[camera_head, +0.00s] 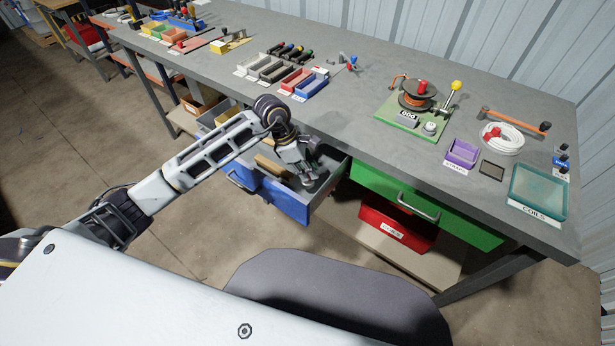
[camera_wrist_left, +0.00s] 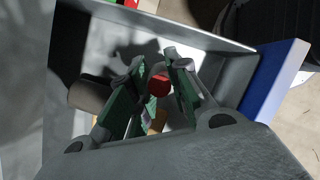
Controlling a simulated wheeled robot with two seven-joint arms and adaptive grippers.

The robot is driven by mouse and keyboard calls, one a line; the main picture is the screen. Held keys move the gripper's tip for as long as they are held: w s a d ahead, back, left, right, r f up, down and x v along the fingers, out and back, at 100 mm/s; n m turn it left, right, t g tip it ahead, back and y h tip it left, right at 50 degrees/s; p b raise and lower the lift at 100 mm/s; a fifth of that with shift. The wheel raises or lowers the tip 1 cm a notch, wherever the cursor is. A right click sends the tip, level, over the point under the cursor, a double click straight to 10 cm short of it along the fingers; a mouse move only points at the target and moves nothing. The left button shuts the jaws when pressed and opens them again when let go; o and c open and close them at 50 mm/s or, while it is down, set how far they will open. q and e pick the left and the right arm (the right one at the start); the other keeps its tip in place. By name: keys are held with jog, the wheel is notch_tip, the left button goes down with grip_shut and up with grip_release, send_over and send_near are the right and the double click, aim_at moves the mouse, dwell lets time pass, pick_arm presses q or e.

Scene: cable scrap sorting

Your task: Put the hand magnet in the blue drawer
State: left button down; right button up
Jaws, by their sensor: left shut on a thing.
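The blue drawer (camera_head: 283,200) is pulled out under the bench. Its blue front also shows in the left wrist view (camera_wrist_left: 275,80). My left gripper (camera_head: 309,177) reaches down into the drawer's right part. In the left wrist view my left gripper (camera_wrist_left: 160,75) is shut on a small red-ended thing (camera_wrist_left: 158,86), which I take to be the hand magnet. The fingers hide most of it. It appears within the drawer walls; I cannot tell whether it touches the floor. My right gripper is not in view.
A tan block (camera_head: 268,167) lies in the drawer, left of my gripper. The green drawer (camera_head: 428,204) beside it looks shut. A red bin (camera_head: 397,228) stands below. The bench top (camera_head: 340,110) holds trays, a cable spool (camera_head: 417,95) and a coil tray (camera_head: 540,190).

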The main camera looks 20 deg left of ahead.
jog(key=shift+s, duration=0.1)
pick_arm(q)
jog(key=shift+f, duration=1.8)
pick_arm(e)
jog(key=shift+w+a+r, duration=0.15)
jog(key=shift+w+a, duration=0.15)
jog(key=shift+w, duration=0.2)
pick_arm(q)
jog(key=shift+f, duration=0.15)
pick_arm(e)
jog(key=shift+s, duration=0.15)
